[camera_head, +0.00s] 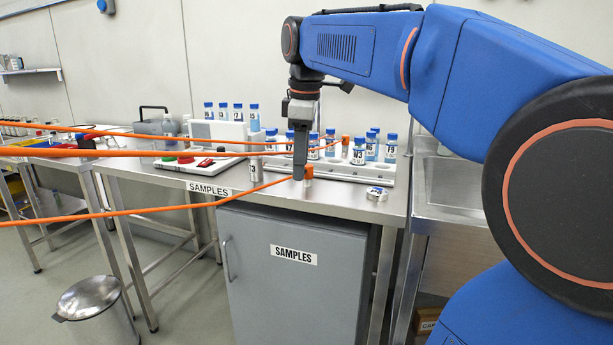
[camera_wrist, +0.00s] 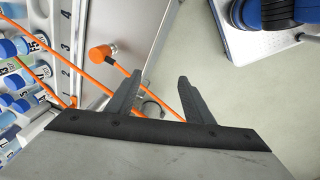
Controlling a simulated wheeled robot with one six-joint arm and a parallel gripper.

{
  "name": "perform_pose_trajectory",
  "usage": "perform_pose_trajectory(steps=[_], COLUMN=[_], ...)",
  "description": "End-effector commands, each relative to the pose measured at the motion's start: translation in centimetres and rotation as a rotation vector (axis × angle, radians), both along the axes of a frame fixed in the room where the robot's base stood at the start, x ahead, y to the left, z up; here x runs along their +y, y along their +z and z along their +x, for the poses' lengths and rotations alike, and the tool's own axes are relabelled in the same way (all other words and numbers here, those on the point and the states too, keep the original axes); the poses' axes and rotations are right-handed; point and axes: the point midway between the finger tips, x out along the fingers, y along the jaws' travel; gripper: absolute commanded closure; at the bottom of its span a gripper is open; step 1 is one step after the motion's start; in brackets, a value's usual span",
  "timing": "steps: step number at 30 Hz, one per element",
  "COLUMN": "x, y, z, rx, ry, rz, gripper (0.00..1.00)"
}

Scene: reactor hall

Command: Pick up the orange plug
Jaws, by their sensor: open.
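An orange plug (camera_head: 308,172) with a paler lower part stands near the front edge of the steel SAMPLES bench. In the wrist view the orange plug (camera_wrist: 99,54) is a round orange cap with a metallic side, left of the fingers. My gripper (camera_head: 299,177) points down over the bench front, partly overlapping the plug's left side in the head view. The plug lies outside the fingers, beyond the left fingertip.
Several orange cables (camera_head: 150,153) stretch across the bench front; one ends beside the plug. A rack (camera_head: 340,168) of blue-capped bottles stands behind, with another orange piece (camera_head: 345,140). A metal ring-like item (camera_head: 376,194) lies to the right. A white tray (camera_head: 200,168) is left.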

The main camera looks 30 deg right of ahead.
Motion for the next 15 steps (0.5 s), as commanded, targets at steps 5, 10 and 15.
perform_pose_trajectory(steps=[5,10,15], x=[-2.9,-5.6,-7.6], y=[4.3,7.2,9.0], z=[4.6,8.1,10.2], rx=[0.063,0.118,0.152], ry=[0.210,0.407,0.555], rz=[-0.024,-0.030,-0.028], gripper=[0.53,0.53,0.53])
